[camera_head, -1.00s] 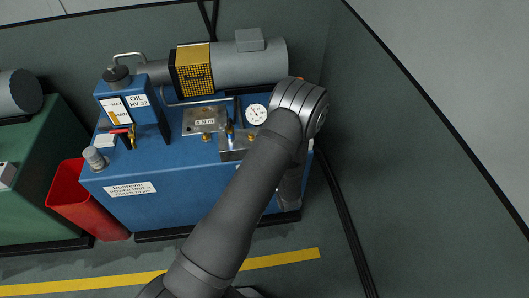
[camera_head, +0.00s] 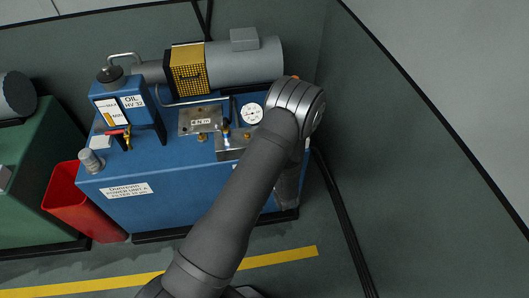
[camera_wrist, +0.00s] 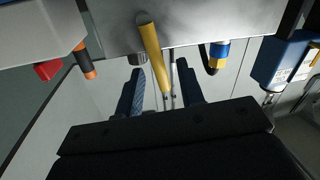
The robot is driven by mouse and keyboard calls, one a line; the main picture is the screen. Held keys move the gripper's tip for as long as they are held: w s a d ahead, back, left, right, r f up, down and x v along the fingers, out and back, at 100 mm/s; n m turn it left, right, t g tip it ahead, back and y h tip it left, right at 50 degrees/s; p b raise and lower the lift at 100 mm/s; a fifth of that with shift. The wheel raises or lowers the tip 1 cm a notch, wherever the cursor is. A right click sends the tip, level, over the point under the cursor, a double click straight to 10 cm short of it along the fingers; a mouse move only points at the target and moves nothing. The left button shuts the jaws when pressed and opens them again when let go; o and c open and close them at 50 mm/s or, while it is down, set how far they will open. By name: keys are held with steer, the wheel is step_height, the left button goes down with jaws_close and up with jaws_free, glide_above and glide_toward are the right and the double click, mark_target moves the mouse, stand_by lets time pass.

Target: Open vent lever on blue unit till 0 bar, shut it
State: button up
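The blue unit (camera_head: 168,170) stands in the middle of the head view, with a white round gauge (camera_head: 251,113) on top; its needle is too small to read surely. In the wrist view a yellow lever (camera_wrist: 151,55) sticks out from a grey metal block (camera_wrist: 115,22). It looks like the vent lever. My gripper (camera_wrist: 160,92) is open, with one finger on each side of the lever's free end. Gaps show beside the lever, and I cannot tell if it touches either finger. In the head view my arm hides my gripper and this lever.
A blue fitting with a yellow tip (camera_wrist: 216,55) is right of the lever; an orange-tipped part (camera_wrist: 85,62) and a red part (camera_wrist: 47,70) are left. A red-handled valve (camera_head: 115,132) sits under the oil tank (camera_head: 125,103). A red bin (camera_head: 72,200) stands left.

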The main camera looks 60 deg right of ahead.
steer(key=v, duration=1.7)
steer(key=shift+s+a, duration=0.15)
steer(key=shift+s, duration=0.05)
steer(key=shift+w, duration=0.1)
steer(key=x, duration=1.7)
steer(key=f+v, duration=0.1)
steer(key=v, duration=1.6)
steer(key=w+d+n, duration=0.1)
steer(key=w+d, duration=0.8)
steer(key=w, duration=0.6)
steer(key=shift+n, duration=0.4)
steer(key=shift+r, duration=0.15)
